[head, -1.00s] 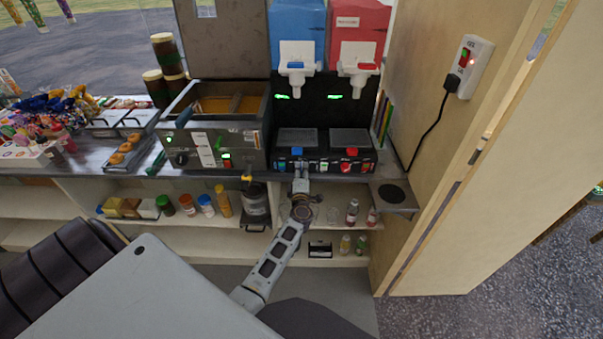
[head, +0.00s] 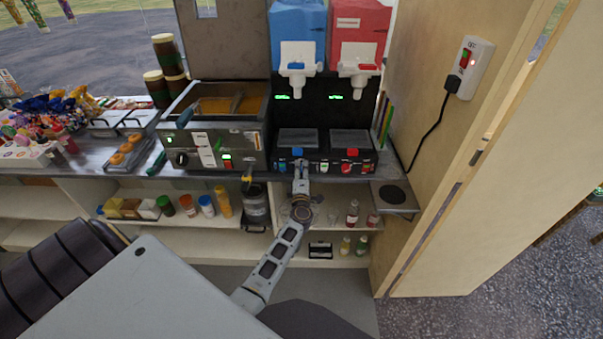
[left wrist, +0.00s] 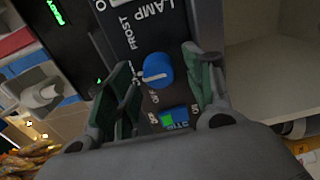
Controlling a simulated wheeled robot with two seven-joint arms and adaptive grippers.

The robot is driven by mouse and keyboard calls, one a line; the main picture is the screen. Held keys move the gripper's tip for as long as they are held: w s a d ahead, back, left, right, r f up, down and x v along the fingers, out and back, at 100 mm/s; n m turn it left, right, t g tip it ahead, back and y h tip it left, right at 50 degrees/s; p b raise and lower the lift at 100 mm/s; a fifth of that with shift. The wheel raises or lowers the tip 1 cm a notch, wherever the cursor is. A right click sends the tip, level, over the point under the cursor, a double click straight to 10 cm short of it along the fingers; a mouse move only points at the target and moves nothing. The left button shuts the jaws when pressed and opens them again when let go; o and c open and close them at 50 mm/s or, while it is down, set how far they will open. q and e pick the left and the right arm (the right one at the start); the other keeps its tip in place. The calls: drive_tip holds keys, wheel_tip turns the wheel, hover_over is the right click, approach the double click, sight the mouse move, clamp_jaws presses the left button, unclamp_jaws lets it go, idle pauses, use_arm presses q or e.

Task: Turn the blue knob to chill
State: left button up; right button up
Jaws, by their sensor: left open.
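The blue knob (left wrist: 158,70) sits on the black front panel of the slush machine, under the blue tank; it also shows in the head view (head: 297,152). A pale line on it points left in the left wrist view, towards small print I cannot read. "FROST", "LAMP" and "OFF" are printed nearby. My left gripper (head: 299,164) is open at the panel. In the left wrist view its fingers (left wrist: 162,75) stand on either side of the knob, with gaps visible. I cannot tell how deep they reach. My right gripper is not in view.
A blue switch with a green light (left wrist: 174,117) lies close to the knob. A red knob (head: 351,153) is to the right. A fryer (head: 215,140) stands to the left. Shelves with bottles (head: 352,212) lie below the counter, and a wooden wall (head: 425,120) stands at right.

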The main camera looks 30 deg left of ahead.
use_arm(q)
drive_tip(key=shift+s+d, duration=0.1)
drive_tip(key=v, duration=1.1)
drive_tip(key=shift+s, duration=0.35)
drive_tip(key=shift+d, duration=0.1)
idle(0.6)
drive_tip(key=s+d+f+m+g+h, duration=0.1)
drive_tip(key=s+d+f+m+h, duration=0.25)
drive_tip(key=f, duration=0.55)
drive_tip(key=s+d+f+m+g+h, duration=0.1)
drive_tip(key=d+f+m+h, duration=0.2)
drive_tip(key=d+f+m, duration=0.45)
drive_tip(key=s+d+f+m+h, duration=0.2)
drive_tip(key=f+m+h, duration=0.1)
drive_tip(key=f, duration=0.8)
drive_tip(key=s+f+m+g+h, duration=0.1)
drive_tip(key=s+f+m+g, duration=0.7)
drive_tip(key=s+f, duration=1.35)
drive_tip(key=s+a+f+m+g, duration=0.2)
drive_tip(key=s, duration=0.7)
drive_tip(key=s+a+f+m+g, duration=0.2)
drive_tip(key=s+a+f, duration=0.1)
drive_tip(key=s, duration=0.7)
drive_tip(key=shift+s+f+m+y, duration=0.15)
drive_tip(key=shift+s+m+y, duration=0.2)
drive_tip(key=shift+y, duration=0.1)
